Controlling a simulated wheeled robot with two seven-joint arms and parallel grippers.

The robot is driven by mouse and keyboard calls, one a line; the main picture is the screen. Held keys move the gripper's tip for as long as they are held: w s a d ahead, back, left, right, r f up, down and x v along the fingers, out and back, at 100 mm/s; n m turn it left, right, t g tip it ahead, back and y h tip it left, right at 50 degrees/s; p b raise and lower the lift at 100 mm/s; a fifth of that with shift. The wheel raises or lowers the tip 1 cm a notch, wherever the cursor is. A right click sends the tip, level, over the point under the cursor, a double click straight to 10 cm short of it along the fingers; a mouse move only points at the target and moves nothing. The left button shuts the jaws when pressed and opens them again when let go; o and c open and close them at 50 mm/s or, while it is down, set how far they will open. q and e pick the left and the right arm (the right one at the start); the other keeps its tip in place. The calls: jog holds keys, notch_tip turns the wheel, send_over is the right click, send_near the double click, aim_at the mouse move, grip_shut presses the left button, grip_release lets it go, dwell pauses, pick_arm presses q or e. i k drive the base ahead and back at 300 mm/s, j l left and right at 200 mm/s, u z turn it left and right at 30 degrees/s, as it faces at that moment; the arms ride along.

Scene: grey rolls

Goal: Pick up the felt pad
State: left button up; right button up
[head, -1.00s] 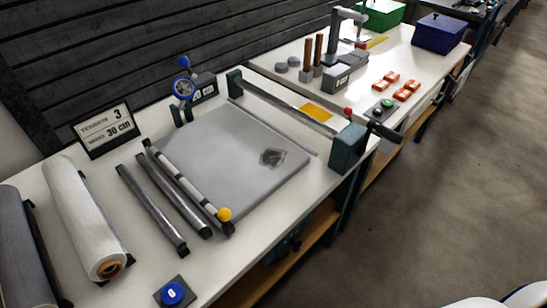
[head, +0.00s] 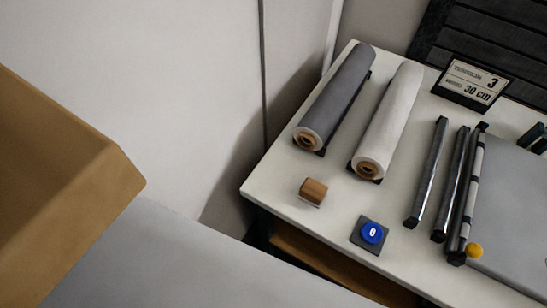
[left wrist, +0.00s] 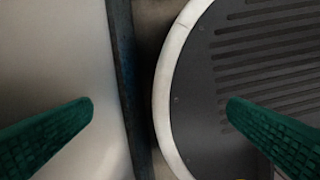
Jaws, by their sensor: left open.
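A small wooden block with a pale lower edge (head: 313,191) sits near the front left of the white table, in front of the rolls. It may be the felt pad, but I cannot tell for sure; nothing else in view clearly looks like one. My left gripper (left wrist: 161,104) shows in the left wrist view with two green fingers spread wide and nothing between them. Beneath it are a pale surface, a dark edge and a round, ribbed dark shape with a white rim. Neither gripper shows in the head view, and my right gripper is in no view.
A dark grey roll (head: 337,101) and a white roll (head: 389,120) lie on the white table (head: 275,177). A blue button (head: 372,233), dark bars (head: 427,180) and a sign (head: 470,82) stand nearby. A large brown box-like object (head: 60,190) fills the left, above a grey surface (head: 190,265).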

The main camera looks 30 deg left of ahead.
aim_at(312, 193)
jog(key=u, duration=0.8)
jog(key=k+l+u, duration=0.1)
jog(key=u, duration=0.3)
jog(key=k+l+u, duration=0.1)
jog(key=u, duration=0.35)
jog(key=k+l+u, duration=0.1)
jog(key=u, duration=0.3)
jog(key=k+l+u, duration=0.1)
jog(key=k+u, duration=0.5)
jog(key=k, duration=0.2)
jog(key=k+j, duration=0.1)
jog(key=k, duration=0.45)
jog(key=i+l, duration=0.4)
jog(key=l, duration=0.1)
